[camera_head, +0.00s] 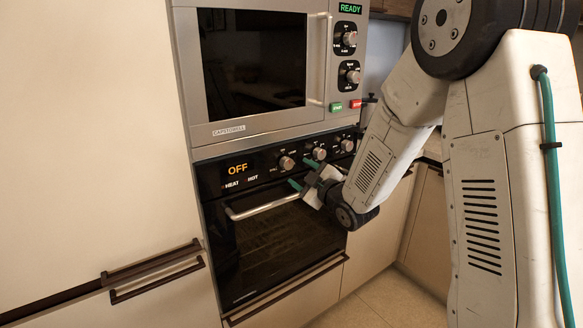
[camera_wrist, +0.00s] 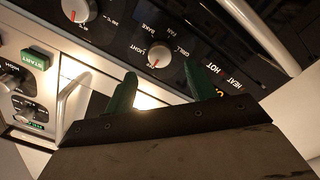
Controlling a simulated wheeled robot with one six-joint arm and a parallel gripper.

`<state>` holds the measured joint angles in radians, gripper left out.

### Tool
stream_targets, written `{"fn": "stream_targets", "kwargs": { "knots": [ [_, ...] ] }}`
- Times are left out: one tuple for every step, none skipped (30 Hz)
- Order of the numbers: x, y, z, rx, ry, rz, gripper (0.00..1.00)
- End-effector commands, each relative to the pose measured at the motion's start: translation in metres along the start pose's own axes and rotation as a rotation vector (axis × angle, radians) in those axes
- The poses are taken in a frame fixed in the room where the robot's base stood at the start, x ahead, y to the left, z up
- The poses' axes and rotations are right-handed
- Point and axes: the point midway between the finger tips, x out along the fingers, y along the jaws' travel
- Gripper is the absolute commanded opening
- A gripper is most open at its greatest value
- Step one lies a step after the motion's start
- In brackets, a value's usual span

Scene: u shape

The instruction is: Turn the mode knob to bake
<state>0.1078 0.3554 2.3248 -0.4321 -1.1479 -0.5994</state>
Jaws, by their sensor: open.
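The mode knob (camera_wrist: 159,56) is a round silver knob with a red mark. In the wrist view, small labels around it include BAKE, FAN, GRILL and LIGHT. Its red mark lies on the lower side there, pointing toward the fingers. In the head view it is the leftmost knob (camera_head: 286,162) on the black oven panel, beside the display (camera_head: 237,169) reading OFF. My gripper (camera_head: 304,174), with green fingers, is open and empty in front of the panel. In the wrist view the fingertips (camera_wrist: 160,72) stand either side of the knob's lower edge; contact cannot be told.
Two more knobs (camera_head: 319,153) sit right of the mode knob. The oven door handle (camera_head: 265,208) runs just below my gripper. A microwave (camera_head: 255,65) showing READY is above, with its START button (camera_head: 336,107). Floor (camera_head: 365,305) shows at lower right.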

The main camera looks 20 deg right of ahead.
Motion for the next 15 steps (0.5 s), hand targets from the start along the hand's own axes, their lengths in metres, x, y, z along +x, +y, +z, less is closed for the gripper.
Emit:
{"fn": "stream_targets", "kwargs": {
  "knots": [
    [0.009, 0.0, -0.001, 0.001, 0.001, 0.0, 0.56],
    [0.015, 0.0, 0.0, 0.001, 0.001, 0.001, 0.56],
    [0.021, -0.001, 0.0, 0.001, 0.0, -0.001, 0.56],
    [0.026, 0.0, 0.0, 0.001, 0.001, -0.001, 0.56],
    [0.031, -0.001, -0.001, 0.001, 0.001, -0.001, 0.56],
    [0.037, -0.001, -0.001, 0.001, 0.001, -0.001, 0.56],
    [0.041, 0.0, 0.0, 0.001, 0.001, 0.0, 0.56],
    [0.044, 0.0, 0.0, 0.001, 0.0, -0.001, 0.56],
    [0.049, 0.0, 0.0, 0.001, -0.001, 0.0, 0.56],
    [0.051, 0.0, 0.0, 0.001, -0.001, 0.0, 0.56],
    [0.053, 0.0, 0.0, 0.002, -0.001, 0.0, 0.56],
    [0.056, 0.0, 0.0, 0.002, -0.001, 0.0, 0.56],
    [0.057, 0.0, 0.0, 0.002, -0.001, 0.0, 0.56],
    [0.058, 0.0, 0.0, 0.002, -0.001, 0.001, 0.56],
    [0.059, 0.0, 0.0, 0.002, -0.001, 0.001, 0.56]
  ]
}}
